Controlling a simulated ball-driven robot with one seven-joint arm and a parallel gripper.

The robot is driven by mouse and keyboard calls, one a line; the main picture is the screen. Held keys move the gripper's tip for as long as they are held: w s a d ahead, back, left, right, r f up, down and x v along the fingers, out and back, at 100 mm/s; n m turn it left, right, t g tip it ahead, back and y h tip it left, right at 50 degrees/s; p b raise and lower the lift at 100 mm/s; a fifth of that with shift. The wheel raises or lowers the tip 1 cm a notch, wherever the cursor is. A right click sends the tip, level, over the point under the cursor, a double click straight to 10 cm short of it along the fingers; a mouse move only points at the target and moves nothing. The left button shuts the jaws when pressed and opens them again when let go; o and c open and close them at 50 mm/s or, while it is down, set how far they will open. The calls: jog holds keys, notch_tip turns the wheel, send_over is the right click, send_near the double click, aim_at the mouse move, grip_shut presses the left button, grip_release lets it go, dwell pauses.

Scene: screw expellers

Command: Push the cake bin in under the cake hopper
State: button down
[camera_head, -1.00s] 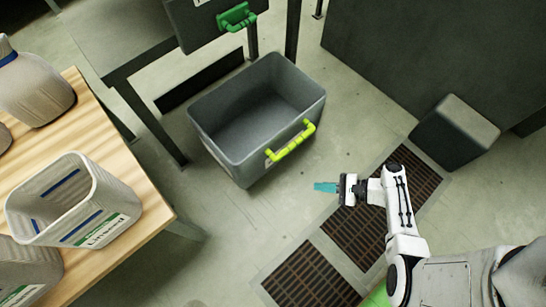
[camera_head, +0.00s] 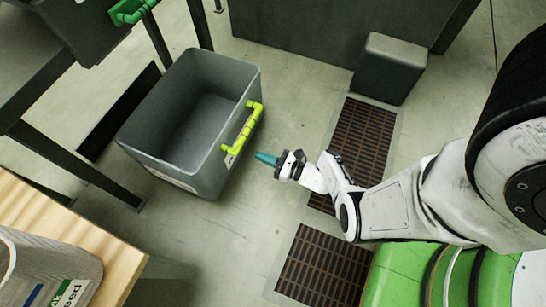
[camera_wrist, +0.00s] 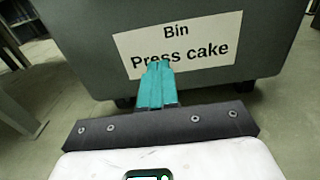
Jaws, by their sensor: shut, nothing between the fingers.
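The cake bin (camera_head: 160,148) is a grey, open, empty-looking box on the floor in the head view, with a yellow-green handle (camera_head: 242,133) on its near right side. In the wrist view the bin (camera_wrist: 279,50) fills the upper part, and its white label (camera_wrist: 195,35) reads "Bin Press cake". My gripper (camera_head: 262,158) is shut and empty, its teal fingers just right of the bin's handle side and low beside it. In the wrist view its fingertips (camera_wrist: 156,68) overlap the label's lower edge; I cannot tell if they touch. The cake hopper is not clearly identifiable; a dark unit with a green handle (camera_head: 132,12) stands at the upper left.
A dark metal frame leg (camera_head: 75,165) stands left of the bin. A wooden table (camera_head: 50,235) with a ribbed container (camera_head: 45,272) is at the lower left. Brown floor grates (camera_head: 322,268) lie to the right. A dark grey block (camera_head: 389,68) stands at the upper right.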

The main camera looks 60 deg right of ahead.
jog(key=w+b, duration=0.1)
jog(key=w, duration=0.6)
jog(key=shift+w+b, duration=0.3)
jog(key=shift+b, duration=0.1)
jog(key=shift+a, duration=0.1)
